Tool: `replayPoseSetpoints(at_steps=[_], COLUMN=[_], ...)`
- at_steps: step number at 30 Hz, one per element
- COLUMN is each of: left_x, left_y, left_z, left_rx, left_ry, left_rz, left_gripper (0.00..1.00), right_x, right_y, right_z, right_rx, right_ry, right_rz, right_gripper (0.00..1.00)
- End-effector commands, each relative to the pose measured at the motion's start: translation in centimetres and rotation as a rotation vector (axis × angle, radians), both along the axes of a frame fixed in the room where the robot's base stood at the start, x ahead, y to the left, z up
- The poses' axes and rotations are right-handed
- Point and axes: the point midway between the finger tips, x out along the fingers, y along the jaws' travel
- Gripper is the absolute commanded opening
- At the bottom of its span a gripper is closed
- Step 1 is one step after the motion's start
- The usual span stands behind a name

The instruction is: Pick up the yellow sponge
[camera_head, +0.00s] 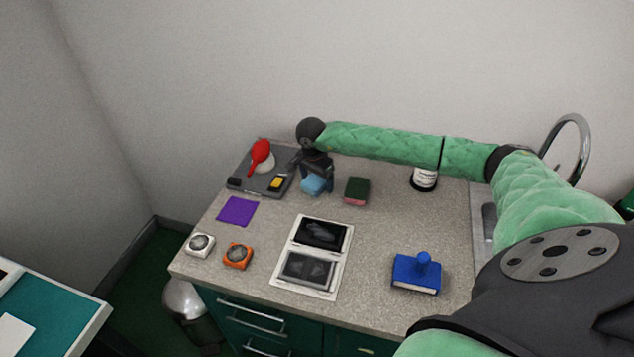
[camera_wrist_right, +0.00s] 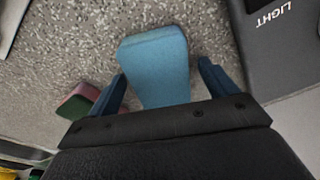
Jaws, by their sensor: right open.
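No plainly yellow sponge shows. A light-blue sponge-like block (camera_head: 313,185) is on the counter below my right gripper (camera_head: 316,178). In the right wrist view this blue block (camera_wrist_right: 156,60) lies between the two open fingers of my right gripper (camera_wrist_right: 163,80), with a gap visible on each side. A dark green and red sponge (camera_head: 357,191) lies to its right; it also shows in the right wrist view (camera_wrist_right: 80,103). A small yellow patch (camera_head: 277,183) is on the grey device at the left. My left gripper is not in view.
The grey device (camera_head: 247,188) with a red-topped item (camera_head: 260,153) stands left of the gripper. A dark-labelled bottle (camera_head: 425,180) stands to the right. A purple square (camera_head: 237,211), a white double-panel tray (camera_head: 333,283) and a blue stamp-like block (camera_head: 416,274) lie nearer the front.

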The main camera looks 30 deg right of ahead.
Motion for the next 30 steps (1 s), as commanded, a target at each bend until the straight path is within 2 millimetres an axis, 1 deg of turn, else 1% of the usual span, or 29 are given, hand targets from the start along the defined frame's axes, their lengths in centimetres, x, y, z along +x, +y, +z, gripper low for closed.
replayPoseSetpoints(at_steps=[1, 5, 6, 8, 11, 12, 20, 23, 26, 28, 29, 30], left_x=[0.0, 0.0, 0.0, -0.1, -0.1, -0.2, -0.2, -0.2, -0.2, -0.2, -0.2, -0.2], left_y=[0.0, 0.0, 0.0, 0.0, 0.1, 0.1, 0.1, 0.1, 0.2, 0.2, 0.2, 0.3], left_z=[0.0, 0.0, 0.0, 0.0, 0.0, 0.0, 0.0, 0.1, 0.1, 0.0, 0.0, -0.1], left_rx=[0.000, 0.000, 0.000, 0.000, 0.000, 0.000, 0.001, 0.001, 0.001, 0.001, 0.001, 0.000], left_ry=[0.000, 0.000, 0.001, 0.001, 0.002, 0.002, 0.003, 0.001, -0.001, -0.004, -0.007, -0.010], left_rz=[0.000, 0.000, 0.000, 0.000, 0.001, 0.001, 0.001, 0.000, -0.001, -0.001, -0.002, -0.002], left_gripper=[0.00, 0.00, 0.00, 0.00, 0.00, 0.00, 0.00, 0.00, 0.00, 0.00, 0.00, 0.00], right_x=[0.0, 0.0, 0.0, 0.0, 0.0, 0.0, 0.0, 0.0, 0.1, 0.1, -0.2, -1.2], right_y=[0.0, 0.0, 0.0, 0.0, 0.0, 0.0, 0.0, 0.0, 0.0, 0.0, -0.1, -0.5], right_z=[0.0, 0.0, 0.0, 0.0, 0.0, 0.0, 0.3, 1.1, 2.6, 4.1, 4.6, 4.9], right_rx=[0.000, 0.000, 0.000, 0.000, 0.000, 0.000, 0.000, 0.000, 0.000, 0.000, 0.000, -0.003], right_ry=[0.000, 0.000, 0.000, 0.000, 0.000, 0.000, 0.000, -0.001, -0.001, -0.003, -0.002, 0.001], right_rz=[0.000, 0.000, 0.000, 0.000, 0.000, 0.000, 0.000, -0.001, -0.001, 0.000, 0.000, 0.000], right_gripper=[0.83, 0.57, 0.49, 0.38, 0.37, 0.34, 0.34, 0.34, 0.34, 0.34, 0.34, 0.34])
